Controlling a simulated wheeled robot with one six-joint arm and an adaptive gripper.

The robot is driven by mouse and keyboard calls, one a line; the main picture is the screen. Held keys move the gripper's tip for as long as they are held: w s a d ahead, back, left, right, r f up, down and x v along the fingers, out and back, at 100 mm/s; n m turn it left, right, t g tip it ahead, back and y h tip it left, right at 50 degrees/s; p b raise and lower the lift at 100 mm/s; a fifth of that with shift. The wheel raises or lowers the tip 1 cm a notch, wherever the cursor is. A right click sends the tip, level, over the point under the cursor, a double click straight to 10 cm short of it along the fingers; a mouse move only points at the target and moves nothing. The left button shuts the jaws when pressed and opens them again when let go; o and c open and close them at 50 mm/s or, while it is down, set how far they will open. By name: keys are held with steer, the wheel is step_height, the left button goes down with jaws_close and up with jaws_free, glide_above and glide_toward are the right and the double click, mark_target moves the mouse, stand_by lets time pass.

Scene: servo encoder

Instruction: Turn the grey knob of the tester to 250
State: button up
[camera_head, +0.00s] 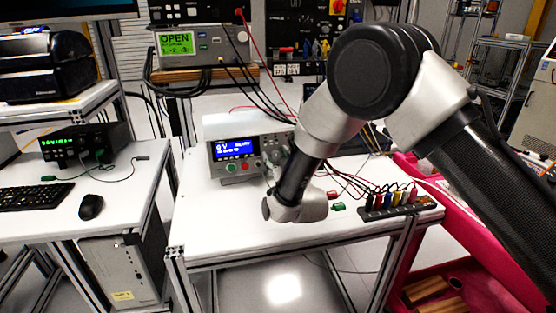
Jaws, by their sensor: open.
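The tester (217,131) is a white box on the white table, with a lit blue display (235,149) that seems to read 0 V. My arm reaches in from the right, and its wrist hangs in front of the tester's right side. My gripper (274,163) is at the right part of the tester's front panel, small and partly hidden by my wrist. It is open. The grey knob cannot be made out clearly; my gripper and wrist cover that part of the panel. I cannot tell whether the fingers touch it.
A second instrument with a green OPEN display (176,43) stands on a shelf behind. A strip of coloured plugs (398,204) and a green connector (338,207) lie at the table's right. Cables run down behind my wrist. The table's front left is clear.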

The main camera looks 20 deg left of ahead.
steer(key=c, duration=1)
steer(key=shift+c, duration=0.2)
steer(key=shift+m, duration=0.3)
steer(key=m, duration=0.3)
steer(key=shift+a+m, duration=0.1)
steer(key=shift+m, duration=0.2)
steer(key=shift+m+t+h, duration=0.3)
steer(key=shift+m+h, duration=0.4)
steer(key=shift+m, duration=1.5)
steer(key=o, duration=1)
steer(key=shift+o, duration=0.2)
